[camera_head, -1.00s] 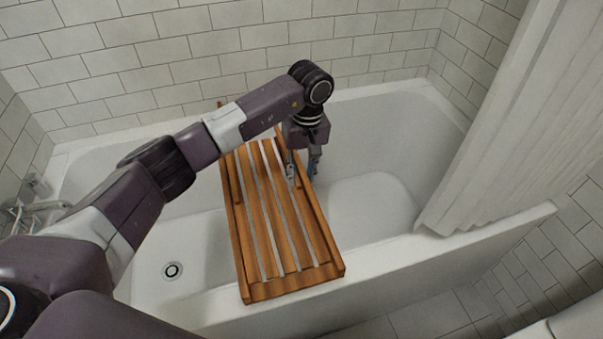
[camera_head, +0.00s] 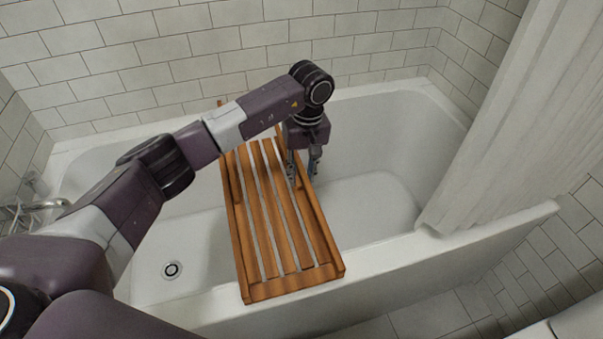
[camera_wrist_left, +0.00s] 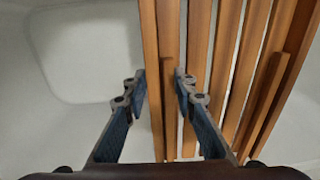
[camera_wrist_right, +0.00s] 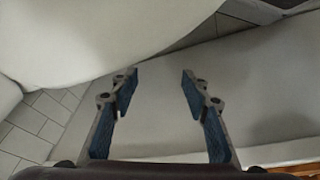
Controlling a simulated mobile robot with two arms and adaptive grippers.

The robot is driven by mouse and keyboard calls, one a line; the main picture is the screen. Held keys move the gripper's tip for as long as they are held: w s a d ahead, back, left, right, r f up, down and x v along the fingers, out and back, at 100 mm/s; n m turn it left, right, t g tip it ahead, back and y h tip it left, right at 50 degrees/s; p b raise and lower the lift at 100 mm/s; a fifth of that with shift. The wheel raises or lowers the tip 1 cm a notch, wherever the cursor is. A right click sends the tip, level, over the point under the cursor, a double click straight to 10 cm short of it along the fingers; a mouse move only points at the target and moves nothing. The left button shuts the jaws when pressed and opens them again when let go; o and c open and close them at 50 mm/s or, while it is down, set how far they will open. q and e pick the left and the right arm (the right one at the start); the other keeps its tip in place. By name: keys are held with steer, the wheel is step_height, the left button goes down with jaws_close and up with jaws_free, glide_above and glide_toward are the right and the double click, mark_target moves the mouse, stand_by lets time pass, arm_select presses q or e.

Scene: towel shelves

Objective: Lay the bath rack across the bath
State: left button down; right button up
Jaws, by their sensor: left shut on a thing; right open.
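The wooden slatted bath rack (camera_head: 283,235) lies across the white bath (camera_head: 440,250), its near end over the near rim and its far end towards the back rim, partly hidden by my left arm. My left gripper (camera_head: 303,178) points down at the rack's right side rail, and is shut on it. In the left wrist view, the fingers (camera_wrist_left: 160,100) stand on either side of the rail of the rack (camera_wrist_left: 202,60). My right gripper (camera_wrist_right: 155,80) shows only in its wrist view, open and empty.
A white curtain (camera_head: 500,140) hangs over the bath's right end. Taps (camera_head: 35,207) stand at the left end and a drain (camera_head: 171,270) is in the bath floor. Tiled walls (camera_head: 200,45) enclose the back. The bath's right interior is clear.

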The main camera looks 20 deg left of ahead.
arm_select(q)
steer(key=c, duration=1.5)
jaws_free()
steer(key=shift+f, duration=0.1)
step_height(320, 180, up, 12)
steer(key=shift+w+d, duration=0.15)
steer(key=shift+d, duration=0.2)
